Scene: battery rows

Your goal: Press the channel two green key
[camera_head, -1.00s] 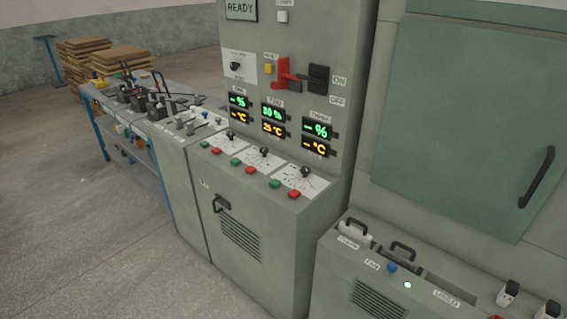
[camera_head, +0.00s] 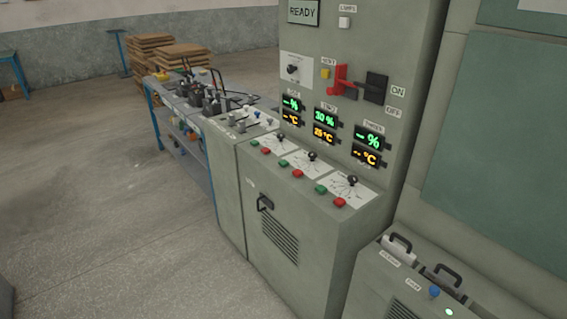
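The control cabinet (camera_head: 300,215) has a sloped ledge with three dial panels and a row of alternating green and red keys along its front edge. The channel two green key (camera_head: 283,163) is the middle green one, below the middle dial (camera_head: 312,156). A red key (camera_head: 298,173) is just right of it. The channel two display (camera_head: 325,124) is lit with a green percentage and an orange temperature; the displays on either side show dashes. Neither of my grippers is in view, and nothing covers the keys.
A red lever switch (camera_head: 344,81) sits above the displays. A handle (camera_head: 265,203) sticks out of the cabinet front. A cluttered blue-framed bench (camera_head: 185,130) is at the left. The floor (camera_head: 130,220) in front is open.

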